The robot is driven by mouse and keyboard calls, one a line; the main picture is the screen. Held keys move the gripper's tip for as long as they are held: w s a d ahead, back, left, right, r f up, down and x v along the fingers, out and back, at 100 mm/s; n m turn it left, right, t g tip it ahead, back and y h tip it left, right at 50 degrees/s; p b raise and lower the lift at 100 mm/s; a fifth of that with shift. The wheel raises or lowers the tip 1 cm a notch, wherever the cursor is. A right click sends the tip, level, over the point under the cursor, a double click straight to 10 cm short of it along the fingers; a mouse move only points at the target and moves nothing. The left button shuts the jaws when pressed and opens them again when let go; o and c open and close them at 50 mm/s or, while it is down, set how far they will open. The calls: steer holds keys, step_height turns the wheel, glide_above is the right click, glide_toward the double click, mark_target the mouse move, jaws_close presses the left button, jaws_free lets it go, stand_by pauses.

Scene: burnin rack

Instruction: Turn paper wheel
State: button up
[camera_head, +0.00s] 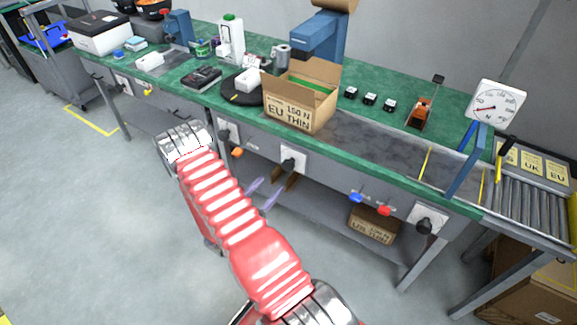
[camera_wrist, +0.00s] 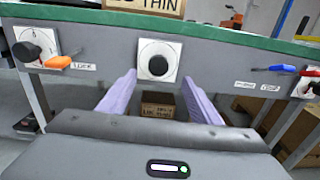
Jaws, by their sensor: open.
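Several black dials on white plates sit along the bench's grey front panel; I cannot read which one is labelled as the paper wheel. The middle dial (camera_head: 290,163) also shows straight ahead in the wrist view (camera_wrist: 157,62), just above and between my fingertips. My gripper (camera_head: 263,194) has two purple fingers, spread open and empty in the wrist view (camera_wrist: 158,82), pointing at the panel below that dial. Nothing is between the fingers, and they appear apart from the dial. A left dial (camera_wrist: 27,50) and a right dial (camera_head: 427,224) are farther to the sides.
An orange lever (camera_wrist: 57,62) sits beside the left dial. Blue (camera_head: 356,197) and red (camera_head: 384,210) levers are on the panel to the right. An open carton (camera_head: 298,112) stands on the green bench. Another carton (camera_head: 373,225) sits under it. The floor at left is clear.

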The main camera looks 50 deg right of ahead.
mark_target(286, 167)
steer(key=shift+f, duration=0.65)
steer(key=d, duration=0.9)
steer(key=w+d, duration=0.1)
steer(key=d, duration=0.3)
steer(key=shift+w+d, duration=0.1)
steer(key=shift+d, duration=0.3)
steer(key=shift+c, duration=0.6)
steer(key=c, duration=0.9)
steer(key=shift+d, duration=0.15)
